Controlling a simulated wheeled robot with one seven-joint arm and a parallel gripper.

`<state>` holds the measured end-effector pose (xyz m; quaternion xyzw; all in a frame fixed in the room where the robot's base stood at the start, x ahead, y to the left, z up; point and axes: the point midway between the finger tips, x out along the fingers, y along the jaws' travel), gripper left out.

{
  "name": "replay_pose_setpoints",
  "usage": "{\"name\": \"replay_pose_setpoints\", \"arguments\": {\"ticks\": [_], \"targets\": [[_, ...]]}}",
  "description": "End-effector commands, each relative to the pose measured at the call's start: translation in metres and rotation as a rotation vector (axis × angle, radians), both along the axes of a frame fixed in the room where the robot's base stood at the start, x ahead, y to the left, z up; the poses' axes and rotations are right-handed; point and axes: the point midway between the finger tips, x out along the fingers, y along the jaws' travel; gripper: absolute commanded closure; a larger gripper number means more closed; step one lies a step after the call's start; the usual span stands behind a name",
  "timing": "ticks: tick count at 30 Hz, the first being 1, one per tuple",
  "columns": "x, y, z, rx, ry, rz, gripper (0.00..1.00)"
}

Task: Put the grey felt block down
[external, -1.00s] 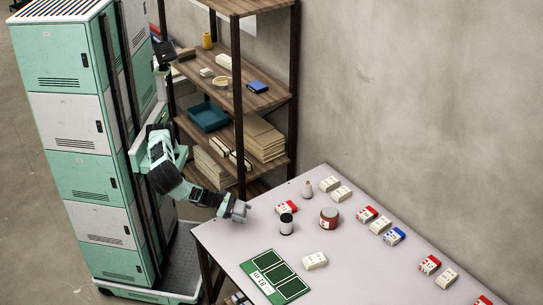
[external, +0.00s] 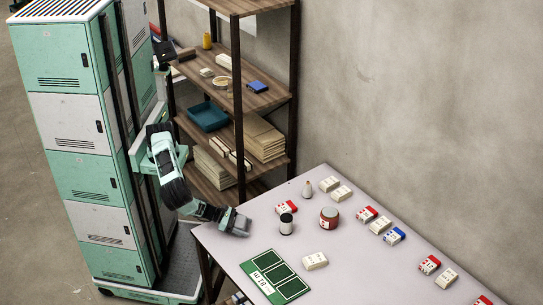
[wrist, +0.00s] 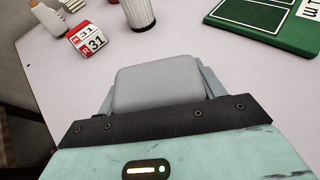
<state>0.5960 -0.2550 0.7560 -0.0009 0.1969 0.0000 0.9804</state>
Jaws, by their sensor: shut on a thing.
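The grey felt block (wrist: 158,88) is a pale grey, rounded block between the fingers of my gripper (wrist: 158,98) in the wrist view. My gripper is shut on it. In the external view my gripper (external: 240,224) is low at the near left corner of the pale table (external: 230,245). The block is hard to tell from the fingers there. I cannot tell whether the block's underside touches the tabletop.
A green board (external: 275,277) with dark panels lies at the near edge. A dark-topped white cylinder (external: 286,226), a red round tin (external: 329,218) and a red-and-white calendar block (wrist: 88,39) stand nearby. Several small boxes lie farther right. A wooden shelf (external: 272,98) stands behind.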

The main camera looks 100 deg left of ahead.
Motion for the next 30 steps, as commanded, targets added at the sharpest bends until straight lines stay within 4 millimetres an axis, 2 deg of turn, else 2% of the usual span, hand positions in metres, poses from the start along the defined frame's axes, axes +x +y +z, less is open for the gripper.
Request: {"name": "replay_pose_setpoints", "arguments": {"ticks": [1, 3, 14, 20, 27, 30], "targets": [[0.000, 0.000, -0.002, 0.000, 0.000, 0.000, 0.29], [0.000, 0.000, -0.001, 0.000, 0.000, 0.000, 0.10], [0.000, 0.000, 0.004, -0.001, 0.000, 0.000, 0.10], [-0.027, -0.001, 0.012, 0.002, 0.002, -0.004, 0.10], [-0.076, -0.001, 0.034, 0.001, 0.002, -0.005, 0.10], [-0.091, -0.001, 0.045, 0.002, 0.002, -0.004, 0.10]]}}
